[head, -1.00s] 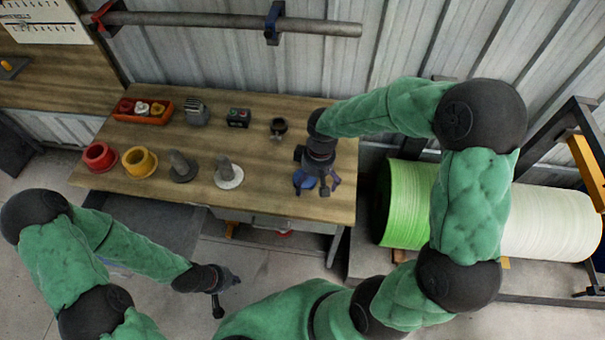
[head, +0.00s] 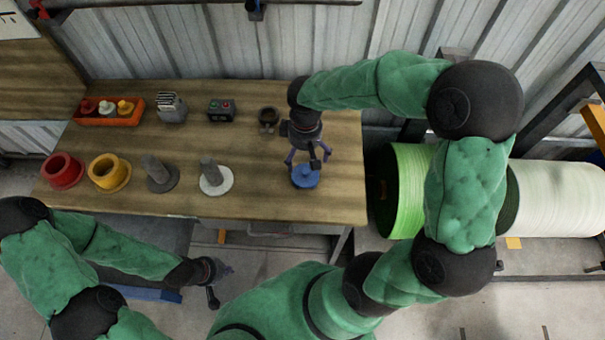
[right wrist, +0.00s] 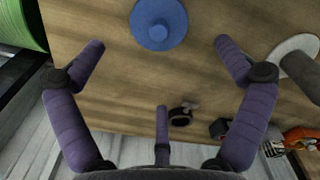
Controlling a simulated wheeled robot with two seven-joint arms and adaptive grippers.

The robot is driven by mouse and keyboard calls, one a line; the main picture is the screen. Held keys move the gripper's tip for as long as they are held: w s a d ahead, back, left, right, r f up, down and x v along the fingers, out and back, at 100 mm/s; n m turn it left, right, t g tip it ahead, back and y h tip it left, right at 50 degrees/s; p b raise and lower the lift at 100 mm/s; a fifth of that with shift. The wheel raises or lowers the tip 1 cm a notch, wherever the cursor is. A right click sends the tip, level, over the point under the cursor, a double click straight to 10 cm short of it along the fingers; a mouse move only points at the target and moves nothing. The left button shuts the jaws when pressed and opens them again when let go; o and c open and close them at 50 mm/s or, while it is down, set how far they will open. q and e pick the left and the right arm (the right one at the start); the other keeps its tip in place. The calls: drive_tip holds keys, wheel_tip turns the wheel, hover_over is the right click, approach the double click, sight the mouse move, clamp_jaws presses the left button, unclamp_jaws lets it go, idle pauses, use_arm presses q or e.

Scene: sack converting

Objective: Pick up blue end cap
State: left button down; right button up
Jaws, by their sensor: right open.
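The blue end cap (head: 306,176), a round disc with a raised centre hub, lies on the wooden bench (head: 262,209) near its right front edge. In the right wrist view the blue end cap (right wrist: 159,24) shows at the top middle, ahead of the fingers. My right gripper (head: 307,160) is open, with its fingers spread just behind and above the cap in the head view. Nothing is between the fingers, and the cap looks free of them. My left gripper (head: 222,283) hangs in front of the bench at lower left, far from the cap; its fingers are too small to read.
Left of the cap stand a white-based peg (head: 215,180), a dark-based peg (head: 160,176), a yellow flanged ring (head: 108,172) and a red one (head: 63,171). Behind are a dark cup-like part (head: 268,119), a button box (head: 221,109) and an orange tray (head: 105,119). Bench is clear right of the cap.

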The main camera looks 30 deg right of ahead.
sight(305, 171)
wheel_tip(305, 171, down, 6)
drive_tip(key=shift+r+b, duration=0.2)
drive_tip(key=shift+b, duration=0.65)
wheel_tip(305, 171, down, 5)
drive_tip(key=shift+s+b, duration=0.1)
drive_tip(key=shift+b, duration=1.05)
drive_tip(key=shift+r, duration=0.1)
drive_tip(key=c, duration=0.9)
